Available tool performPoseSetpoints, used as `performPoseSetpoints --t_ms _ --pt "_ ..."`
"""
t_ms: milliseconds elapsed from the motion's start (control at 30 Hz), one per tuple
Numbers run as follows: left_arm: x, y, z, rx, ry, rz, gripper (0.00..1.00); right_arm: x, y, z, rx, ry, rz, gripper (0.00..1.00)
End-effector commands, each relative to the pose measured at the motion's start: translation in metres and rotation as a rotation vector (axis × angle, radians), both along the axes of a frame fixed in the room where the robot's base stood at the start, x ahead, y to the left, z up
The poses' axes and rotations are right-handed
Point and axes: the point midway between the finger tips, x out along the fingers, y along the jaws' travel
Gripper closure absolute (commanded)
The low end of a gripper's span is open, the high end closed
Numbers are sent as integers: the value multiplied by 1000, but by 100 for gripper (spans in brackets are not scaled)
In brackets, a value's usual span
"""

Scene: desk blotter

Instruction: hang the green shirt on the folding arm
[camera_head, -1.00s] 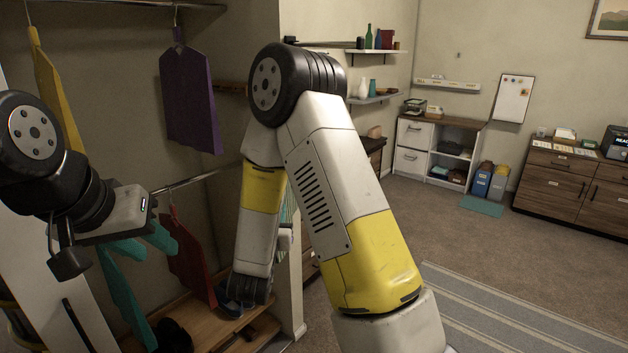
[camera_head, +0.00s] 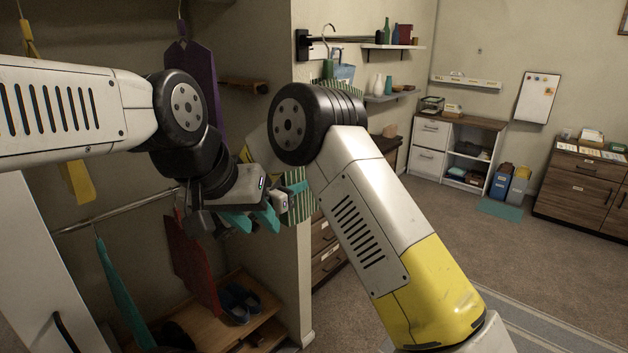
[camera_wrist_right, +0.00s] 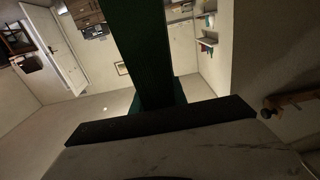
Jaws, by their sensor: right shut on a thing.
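The green shirt (camera_head: 300,207) is striped green and white and largely hidden behind my right elbow. Its green top (camera_head: 328,69) and upright wire hook (camera_head: 328,32) show above the elbow. The hook overlaps the dark folding arm (camera_head: 352,39) in the picture; I cannot tell whether it is around the bar. My right gripper, mostly hidden, is shut on the shirt; a teal fingertip (camera_head: 297,188) shows beside the stripes. A dark green band (camera_wrist_right: 145,50) rises through the right wrist view. My left gripper (camera_head: 252,221) is open and empty, its teal fingers apart, left of the shirt.
In the closet hang a purple shirt (camera_head: 192,70), a red one (camera_head: 192,262) and a teal one (camera_head: 120,285). Shoes (camera_head: 240,302) sit on a low wooden bench. Wall shelves (camera_head: 392,46) with bottles stand behind the folding arm. The carpet at right is open.

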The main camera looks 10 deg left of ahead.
Motion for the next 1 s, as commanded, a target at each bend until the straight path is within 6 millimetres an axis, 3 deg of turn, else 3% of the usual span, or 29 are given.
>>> performPoseSetpoints --t_ms 1000 --pt "0 0 0 0 0 0 64 64 -48 0 0 -3 -1 100"
